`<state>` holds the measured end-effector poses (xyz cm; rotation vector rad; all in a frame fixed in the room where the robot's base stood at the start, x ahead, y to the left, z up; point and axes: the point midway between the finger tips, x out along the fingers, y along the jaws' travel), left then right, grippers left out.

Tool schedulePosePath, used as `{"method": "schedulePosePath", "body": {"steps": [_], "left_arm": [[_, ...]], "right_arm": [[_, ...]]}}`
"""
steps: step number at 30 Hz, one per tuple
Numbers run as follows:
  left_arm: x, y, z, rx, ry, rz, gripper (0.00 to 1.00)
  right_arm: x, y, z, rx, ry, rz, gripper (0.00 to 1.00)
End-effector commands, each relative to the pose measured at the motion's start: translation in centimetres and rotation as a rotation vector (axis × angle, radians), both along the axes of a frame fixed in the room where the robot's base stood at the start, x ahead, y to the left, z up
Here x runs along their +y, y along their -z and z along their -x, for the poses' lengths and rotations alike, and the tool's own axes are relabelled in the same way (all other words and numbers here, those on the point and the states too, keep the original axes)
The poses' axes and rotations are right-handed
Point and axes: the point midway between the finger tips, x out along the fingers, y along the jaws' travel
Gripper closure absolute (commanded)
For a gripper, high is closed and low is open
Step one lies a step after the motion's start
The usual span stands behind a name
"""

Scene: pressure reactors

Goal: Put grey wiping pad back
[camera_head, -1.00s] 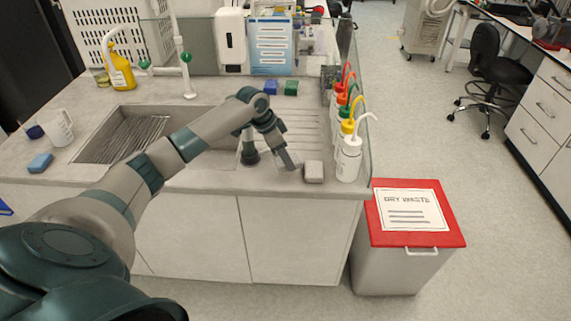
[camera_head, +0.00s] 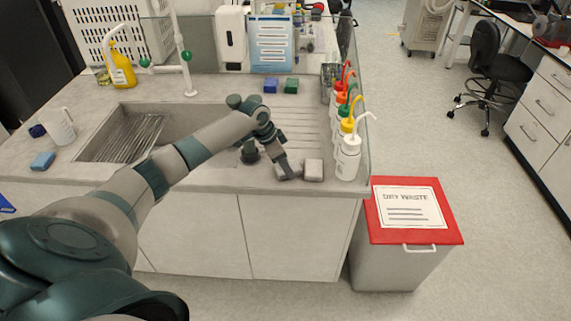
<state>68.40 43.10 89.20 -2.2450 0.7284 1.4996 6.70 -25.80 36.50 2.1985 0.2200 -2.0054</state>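The grey wiping pad (camera_head: 313,170) lies on the counter near its front edge, right of the sink and left of the white-capped wash bottle. My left gripper (camera_head: 289,171) is low over the counter, just left of the pad. The pad's visible top and front are clear of the fingers. I cannot tell whether gripper and pad touch, or whether the fingers are apart. A blue pad (camera_head: 270,86) and a green pad (camera_head: 291,86) lie side by side at the back of the counter. My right gripper is not in view.
Wash bottles (camera_head: 348,157) stand in a row along the counter's right edge, close to the grey pad. The sink (camera_head: 118,128) is left, partly behind my arm. A blue sponge (camera_head: 42,161) lies at the far left. A red-lidded waste bin (camera_head: 448,222) stands right of the counter.

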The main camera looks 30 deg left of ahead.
Motion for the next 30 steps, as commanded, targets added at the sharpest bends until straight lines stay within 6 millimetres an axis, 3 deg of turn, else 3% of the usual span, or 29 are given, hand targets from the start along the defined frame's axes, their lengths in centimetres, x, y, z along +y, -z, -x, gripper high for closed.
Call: {"method": "schedulePosePath", "body": {"steps": [4,5,7,21,30], "left_arm": [[0.0,0.3,0.0,0.000,0.000,0.000,0.75],[0.0,0.3,0.0,0.000,0.000,0.000,0.52],[0.0,0.2,0.0,0.000,0.000,0.000,0.35],[0.1,-0.3,0.1,-0.001,0.000,-0.001,0.35],[1.0,-3.5,1.1,-0.003,0.001,-0.001,0.35]], "right_arm": [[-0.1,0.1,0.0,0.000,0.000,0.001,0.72],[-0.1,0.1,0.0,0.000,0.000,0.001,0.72],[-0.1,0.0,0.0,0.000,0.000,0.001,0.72],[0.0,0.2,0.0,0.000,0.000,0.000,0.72],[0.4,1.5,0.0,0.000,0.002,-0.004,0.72]]}}
